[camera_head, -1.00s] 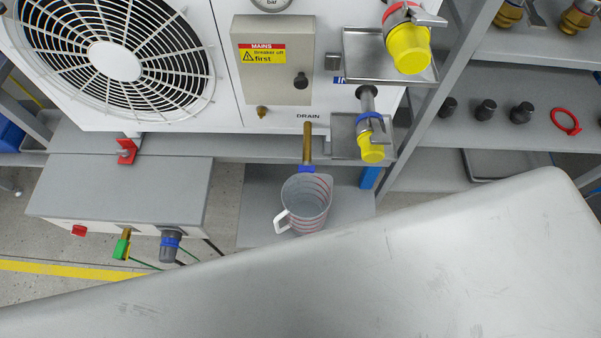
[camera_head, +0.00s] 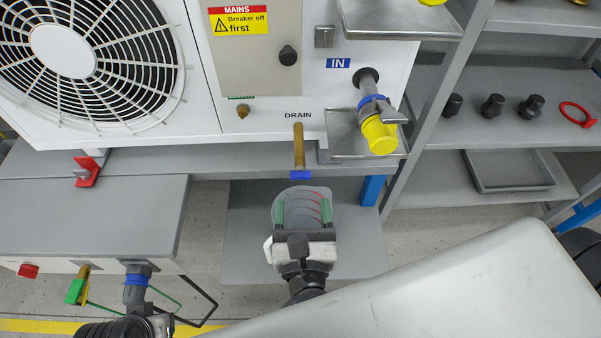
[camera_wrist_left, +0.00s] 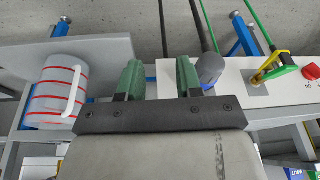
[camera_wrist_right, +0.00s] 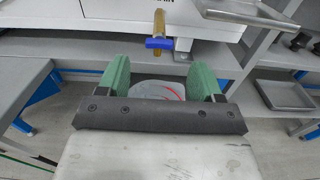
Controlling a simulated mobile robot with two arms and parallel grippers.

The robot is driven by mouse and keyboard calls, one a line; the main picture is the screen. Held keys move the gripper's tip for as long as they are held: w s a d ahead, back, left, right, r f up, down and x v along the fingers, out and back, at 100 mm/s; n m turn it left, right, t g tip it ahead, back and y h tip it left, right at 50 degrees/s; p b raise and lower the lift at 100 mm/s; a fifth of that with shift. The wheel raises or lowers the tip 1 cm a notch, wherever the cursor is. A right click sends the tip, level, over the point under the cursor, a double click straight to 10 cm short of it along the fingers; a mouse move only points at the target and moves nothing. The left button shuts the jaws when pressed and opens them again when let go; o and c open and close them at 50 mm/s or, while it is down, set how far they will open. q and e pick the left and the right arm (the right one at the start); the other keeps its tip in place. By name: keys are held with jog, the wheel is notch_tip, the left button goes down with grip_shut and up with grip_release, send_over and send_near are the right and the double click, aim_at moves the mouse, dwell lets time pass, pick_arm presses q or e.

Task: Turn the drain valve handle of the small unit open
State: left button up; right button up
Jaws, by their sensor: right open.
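The drain valve is a brass pipe (camera_head: 299,147) under the DRAIN label, with a blue handle (camera_head: 300,174) at its lower end. In the right wrist view the blue handle (camera_wrist_right: 160,43) lies crosswise to the pipe, beyond the fingertips. My right gripper (camera_head: 303,208) is open and empty, just below and in front of the handle, apart from it. A clear measuring jug (camera_head: 299,194) with red marks stands under the drain, partly hidden by this gripper. My left gripper (camera_wrist_left: 159,76) is open and empty; the jug (camera_wrist_left: 45,92) shows left of it.
The white unit with a fan (camera_head: 65,50) stands behind. A steel drip tray (camera_head: 345,150) and yellow-capped inlet (camera_head: 380,135) are right of the drain. A grey bench box (camera_head: 90,215) with a green-handled valve (camera_head: 76,290) is at left. Shelves (camera_head: 510,130) stand at right.

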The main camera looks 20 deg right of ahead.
aim_at(300, 172)
pick_arm(q)
jog(key=x, duration=0.3)
jog(key=shift+f+p, duration=0.2)
jog(key=shift+p, duration=0.2)
pick_arm(e)
jog(key=x, duration=0.7)
jog(key=shift+w+d+f, duration=0.1)
jog(key=shift+w, duration=0.25)
jog(key=shift+c, duration=0.5)
jog(key=c, duration=0.8)
pick_arm(q)
jog(key=shift+w+r, duration=0.1)
